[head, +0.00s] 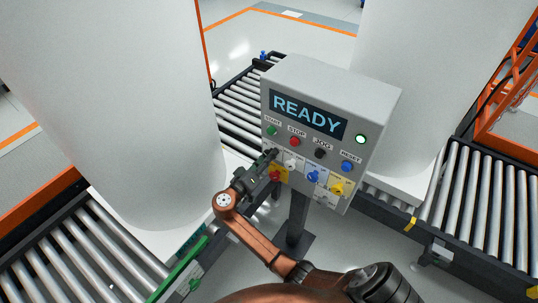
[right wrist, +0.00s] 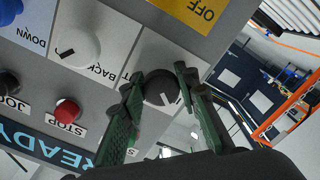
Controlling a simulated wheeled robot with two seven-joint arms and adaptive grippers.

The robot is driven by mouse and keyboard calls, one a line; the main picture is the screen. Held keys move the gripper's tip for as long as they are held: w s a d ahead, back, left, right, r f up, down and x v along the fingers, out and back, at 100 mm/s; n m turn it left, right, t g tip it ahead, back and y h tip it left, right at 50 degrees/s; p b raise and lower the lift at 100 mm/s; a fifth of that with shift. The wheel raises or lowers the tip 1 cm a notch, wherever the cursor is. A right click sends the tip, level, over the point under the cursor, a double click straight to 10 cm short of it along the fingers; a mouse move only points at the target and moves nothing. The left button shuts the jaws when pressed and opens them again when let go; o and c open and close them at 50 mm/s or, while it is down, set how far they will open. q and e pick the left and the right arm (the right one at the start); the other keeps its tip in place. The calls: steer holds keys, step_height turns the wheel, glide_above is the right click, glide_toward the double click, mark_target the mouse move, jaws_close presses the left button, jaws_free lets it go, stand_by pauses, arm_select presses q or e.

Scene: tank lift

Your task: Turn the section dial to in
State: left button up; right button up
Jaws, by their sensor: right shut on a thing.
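The control panel (head: 315,86) shows READY on its display. In the right wrist view, which sees the panel upside down, a black dial (right wrist: 158,88) with a short white pointer mark sits between the green fingers of my right gripper (right wrist: 158,82). The fingers are shut on its two sides. Its own label is mostly hidden, so I cannot read its setting. A white dial (right wrist: 78,47) beside it has a BACK label. My left gripper is out of view.
A white knob (head: 290,165), a blue knob (head: 313,177), a yellow knob (head: 338,188) and a red knob (head: 275,176) are close to the gripper. Push buttons line the row above. Large white tanks (head: 110,100) and roller conveyors (head: 470,185) flank the panel.

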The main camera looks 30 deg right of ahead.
steer(key=shift+n, duration=0.6)
steer(key=shift+p, duration=0.3)
steer(key=o, duration=1.2)
steer(key=shift+a, duration=0.1)
steer(key=v, duration=1.2)
